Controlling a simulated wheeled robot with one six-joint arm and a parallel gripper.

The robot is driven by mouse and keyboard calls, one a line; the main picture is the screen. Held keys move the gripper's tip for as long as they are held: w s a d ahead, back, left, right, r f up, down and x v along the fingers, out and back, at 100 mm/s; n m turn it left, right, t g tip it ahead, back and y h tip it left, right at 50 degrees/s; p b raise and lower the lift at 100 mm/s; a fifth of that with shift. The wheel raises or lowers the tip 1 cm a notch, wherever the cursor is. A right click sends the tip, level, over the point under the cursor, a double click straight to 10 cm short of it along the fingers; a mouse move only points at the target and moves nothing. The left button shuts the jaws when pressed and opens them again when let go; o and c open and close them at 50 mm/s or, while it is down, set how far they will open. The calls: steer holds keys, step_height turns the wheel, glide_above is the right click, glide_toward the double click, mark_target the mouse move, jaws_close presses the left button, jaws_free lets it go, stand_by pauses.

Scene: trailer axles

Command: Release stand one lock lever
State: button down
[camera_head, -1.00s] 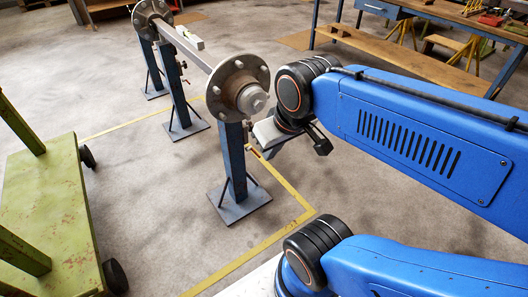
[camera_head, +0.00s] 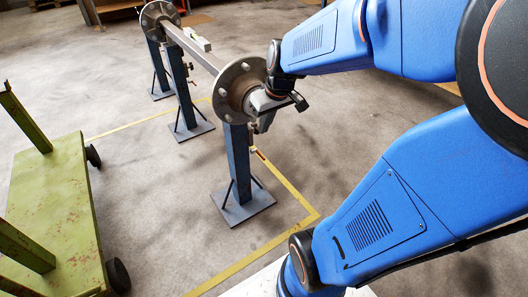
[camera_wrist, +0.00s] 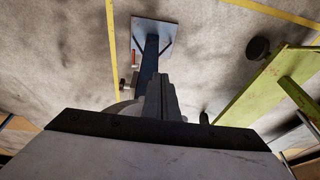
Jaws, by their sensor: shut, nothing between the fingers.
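The nearest blue stand (camera_head: 238,170) stands upright on its square foot under the near hub flange (camera_head: 236,90) of the axle (camera_head: 192,44). A small orange-red lever (camera_head: 260,153) shows at the right side of this stand, and it appears beside the post in the wrist view (camera_wrist: 134,57). Which stand is number one is not marked. My gripper (camera_head: 265,122) is shut and empty, in front of the near hub and right of the stand's top. In the wrist view my gripper (camera_wrist: 161,98) points toward the post, apart from the lever. Contact with the hub cannot be told.
Two more blue stands (camera_head: 183,100) hold the axle farther back. A green cart (camera_head: 50,210) stands at the left. Yellow floor lines (camera_head: 285,185) run around the stands. The floor right of the near stand is clear.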

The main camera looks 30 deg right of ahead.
mark_target(260, 155)
steer(key=w+d+f, duration=0.8)
steer(key=d, duration=0.2)
steer(key=shift+g, duration=0.3)
steer(key=shift+f, duration=0.15)
steer(key=x, duration=2)
steer(key=shift+w+a, duration=0.1)
steer(key=shift+a, duration=0.2)
